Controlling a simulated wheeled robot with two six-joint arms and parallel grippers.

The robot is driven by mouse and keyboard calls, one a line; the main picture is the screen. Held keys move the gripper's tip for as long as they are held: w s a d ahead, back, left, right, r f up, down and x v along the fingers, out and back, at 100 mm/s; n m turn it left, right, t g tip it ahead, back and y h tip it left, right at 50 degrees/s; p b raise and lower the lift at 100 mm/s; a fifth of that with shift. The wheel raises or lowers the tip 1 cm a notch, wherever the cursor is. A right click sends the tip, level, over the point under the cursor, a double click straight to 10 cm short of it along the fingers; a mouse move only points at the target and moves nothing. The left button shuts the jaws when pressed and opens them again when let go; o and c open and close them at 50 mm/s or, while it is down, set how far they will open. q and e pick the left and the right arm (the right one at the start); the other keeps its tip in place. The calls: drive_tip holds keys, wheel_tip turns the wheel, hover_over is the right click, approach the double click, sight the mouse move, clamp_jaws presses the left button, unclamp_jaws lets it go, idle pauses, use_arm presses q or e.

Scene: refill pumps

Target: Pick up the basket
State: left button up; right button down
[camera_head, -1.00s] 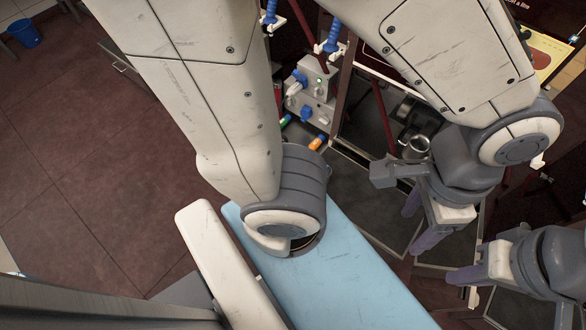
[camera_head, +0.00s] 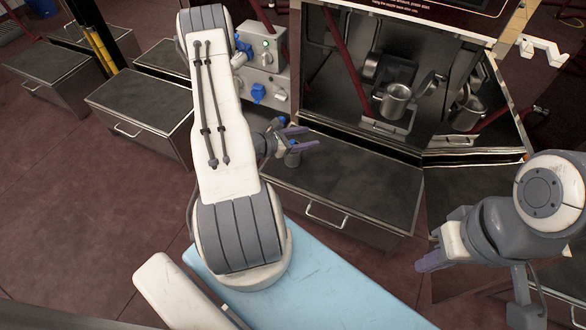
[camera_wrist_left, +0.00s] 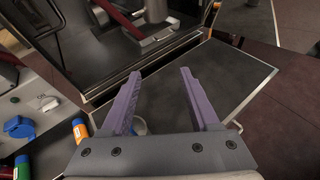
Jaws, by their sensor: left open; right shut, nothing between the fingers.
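I cannot be sure which thing is the basket. A shiny round metal container (camera_head: 396,102) stands in the dark recess at the upper middle of the head view, in front of a black box-like part. A small grey round thing (camera_head: 292,158) sits beside my left gripper (camera_head: 312,138), low on the dark cabinet top; part of it shows behind a finger in the left wrist view (camera_wrist_left: 139,127). My left gripper is open, with empty space between its purple fingers (camera_wrist_left: 160,75). My right gripper (camera_head: 428,263) is shut and empty at the right, away from the metal container.
A dark-topped cabinet (camera_head: 350,185) lies below the recess. A grey box with blue knobs (camera_head: 262,60) stands behind my left arm. Orange (camera_wrist_left: 80,130) and green (camera_wrist_left: 21,168) capped items are left of my left gripper. Brown floor (camera_head: 90,220) is open at left.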

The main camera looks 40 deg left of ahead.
use_arm(q)
drive_tip(key=s+a+f+n+y+b, duration=0.2)
drive_tip(key=s+a+f+n+y, duration=0.2)
drive_tip(key=a+f, duration=0.35)
drive_tip(key=b+x, duration=0.3)
drive_tip(key=x, duration=0.7)
drive_tip(key=shift+a, duration=0.1)
drive_tip(key=shift+w+y, duration=0.3)
drive_tip(key=shift+w, duration=0.05)
use_arm(e)
wheel_tip(320, 180, down, 7)
drive_tip(key=shift+r, duration=0.1)
use_arm(q)
clamp_jaws()
